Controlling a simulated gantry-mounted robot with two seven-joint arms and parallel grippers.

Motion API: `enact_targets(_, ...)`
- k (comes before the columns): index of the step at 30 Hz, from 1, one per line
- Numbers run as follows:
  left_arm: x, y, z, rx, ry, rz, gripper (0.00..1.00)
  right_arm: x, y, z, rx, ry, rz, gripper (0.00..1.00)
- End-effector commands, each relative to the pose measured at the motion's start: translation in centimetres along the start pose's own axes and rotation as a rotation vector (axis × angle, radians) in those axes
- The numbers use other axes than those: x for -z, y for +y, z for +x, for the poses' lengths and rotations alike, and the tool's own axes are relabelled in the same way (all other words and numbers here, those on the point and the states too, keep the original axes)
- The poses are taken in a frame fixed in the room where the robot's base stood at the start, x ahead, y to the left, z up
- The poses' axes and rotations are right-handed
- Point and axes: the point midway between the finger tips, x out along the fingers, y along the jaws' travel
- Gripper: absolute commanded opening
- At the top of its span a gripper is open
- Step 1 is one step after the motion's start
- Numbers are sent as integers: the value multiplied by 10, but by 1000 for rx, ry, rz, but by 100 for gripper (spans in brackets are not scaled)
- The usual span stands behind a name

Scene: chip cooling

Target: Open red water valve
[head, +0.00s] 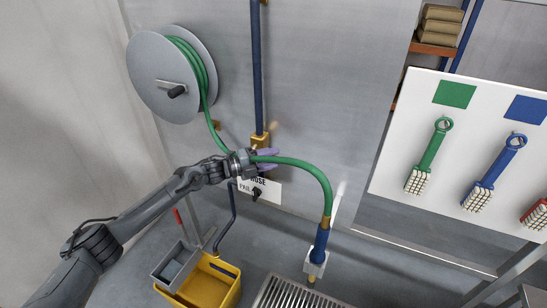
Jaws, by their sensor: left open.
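My left gripper (268,161) reaches in from the left. It is open at the wall, just below a brass fitting (260,141) at the lower end of a vertical blue pipe (257,80). I cannot make out a red valve handle here; the gripper and wrist cover part of this spot. A green hose (310,167) shows right beside the fingers and arches right and down to a blue nozzle (320,243). I cannot tell whether the fingers touch the hose or the fitting. My right gripper is not in view.
A hose reel (145,70) hangs at the upper left. A partly hidden sign (262,188) is below the gripper. A yellow bucket (212,286) with a red-tipped handle (178,217) and a floor grate (290,294) lie below. A white board (390,165) with brushes is at the right.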

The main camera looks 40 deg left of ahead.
Motion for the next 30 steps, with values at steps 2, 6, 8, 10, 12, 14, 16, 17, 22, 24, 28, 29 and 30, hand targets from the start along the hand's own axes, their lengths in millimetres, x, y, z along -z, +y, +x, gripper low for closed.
enact_targets(2, 0, -1, 6, 1, 1, 0, 47, 0, 0, -1, 0, 0, 0, 88)
enact_targets(6, 0, -1, 10, 0, 1, 0, 47, 0, 0, -1, 0, 0, 0, 88)
enact_targets(8, 0, -1, 11, 0, 1, 0, 47, 0, 0, -1, 0, 0, 0, 88)
enact_targets(10, 0, 0, 11, 0, 1, 0, 47, 0, 0, -1, -1, -1, -1, 88)
enact_targets(12, 0, 0, 11, -1, 1, 0, 47, 0, 1, -1, -2, -1, -3, 88)
enact_targets(14, 1, 0, 11, 0, 1, 0, 47, 0, 1, -1, -4, -1, -5, 88)
enact_targets(16, 0, 0, 11, 0, 1, 0, 41, 0, 2, -1, -6, -2, -7, 88)
enact_targets(17, 0, 0, 11, 0, 1, 0, 36, 0, 2, -1, -6, -2, -8, 88)
enact_targets(22, 0, 0, 11, 0, 1, 0, 10, 0, 2, -1, -8, -2, -10, 88)
enact_targets(24, 0, 0, 11, 0, 1, 0, 0, 0, 2, -1, -8, -2, -9, 88)
enact_targets(28, 0, 0, 11, 0, 1, 0, 0, 0, 2, -1, -7, -2, -9, 88)
enact_targets(29, 0, 0, 11, 0, 1, 0, 0, 0, 2, -1, -7, -2, -9, 88)
enact_targets(30, 0, 0, 11, 0, 1, 0, 0, 0, 2, -1, -7, -2, -8, 88)
